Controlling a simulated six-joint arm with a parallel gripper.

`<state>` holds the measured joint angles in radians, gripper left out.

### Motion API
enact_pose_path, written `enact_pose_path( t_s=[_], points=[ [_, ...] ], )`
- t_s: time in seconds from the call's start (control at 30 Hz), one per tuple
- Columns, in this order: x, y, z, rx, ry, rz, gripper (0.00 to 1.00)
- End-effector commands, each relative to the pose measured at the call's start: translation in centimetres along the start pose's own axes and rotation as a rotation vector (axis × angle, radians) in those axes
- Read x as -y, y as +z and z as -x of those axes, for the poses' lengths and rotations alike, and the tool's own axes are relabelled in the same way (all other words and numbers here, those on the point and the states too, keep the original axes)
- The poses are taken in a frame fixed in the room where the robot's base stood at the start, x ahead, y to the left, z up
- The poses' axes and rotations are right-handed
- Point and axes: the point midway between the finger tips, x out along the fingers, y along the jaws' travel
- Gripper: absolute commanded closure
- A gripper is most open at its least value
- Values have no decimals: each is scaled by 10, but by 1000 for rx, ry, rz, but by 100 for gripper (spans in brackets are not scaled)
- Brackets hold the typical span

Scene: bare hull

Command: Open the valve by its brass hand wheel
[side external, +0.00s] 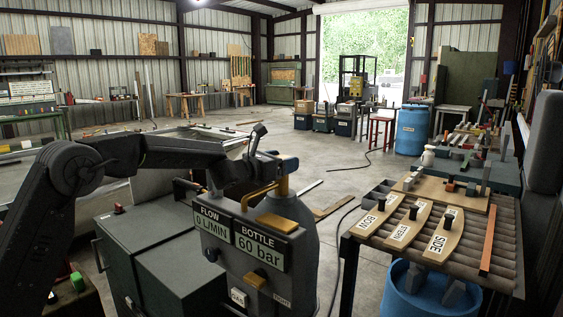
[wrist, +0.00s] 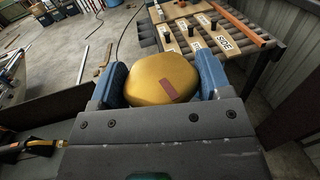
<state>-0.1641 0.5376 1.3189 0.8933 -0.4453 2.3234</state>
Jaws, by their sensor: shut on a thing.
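The brass hand wheel (wrist: 150,86) is a rounded yellow knob with a small reddish mark on its face. It sits between the two blue fingers of my gripper (wrist: 163,77) in the wrist view, and the gripper is shut on it. In the side external view my arm's end reaches the top of the grey bottle unit, where brass-coloured parts (side external: 262,192) show; the wheel itself cannot be made out clearly there. The display panel (side external: 240,236) on the unit reads FLOW 0 L/MIN and BOTTLE 60 bar.
A roller table (side external: 372,232) to the right holds boards labelled BOW, STERN and SIDE (side external: 443,236). A blue drum (side external: 405,290) stands beneath it. Dark grey cabinets (side external: 150,245) stand left of the bottle unit. Open concrete floor lies behind.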

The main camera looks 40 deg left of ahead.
Motion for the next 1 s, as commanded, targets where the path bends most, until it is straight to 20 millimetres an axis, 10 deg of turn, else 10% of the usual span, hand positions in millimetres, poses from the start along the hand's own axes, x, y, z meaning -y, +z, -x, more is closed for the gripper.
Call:
enact_pose_path(
  t_s=[0.77, 0.8, 1.0],
  points=[
    [0, 3, 0, -4, 138, -2, 52],
    [0, 3, 0, -3, 137, -2, 27],
    [0, 2, 0, -6, 137, -1, 8]
  ],
)
